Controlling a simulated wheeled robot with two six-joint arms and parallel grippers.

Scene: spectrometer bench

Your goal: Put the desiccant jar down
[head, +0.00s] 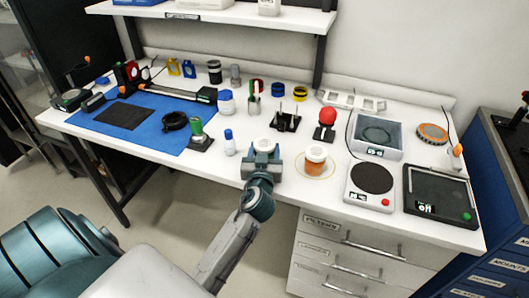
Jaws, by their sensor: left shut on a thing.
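My left gripper (263,161) is above the front part of the white bench, pointing away from me. It is shut on the desiccant jar, of which only a small pale top (263,144) shows between the fingers. The gripper hides the rest of the jar, so I cannot tell whether it touches the bench. My right gripper is not in view.
An orange jar with a pale lid (316,154) stands just right of the gripper inside a thin ring. A blue-capped bottle (229,145) is close on the left. A black stand (287,123) is behind. A hotplate (371,180) is further right.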

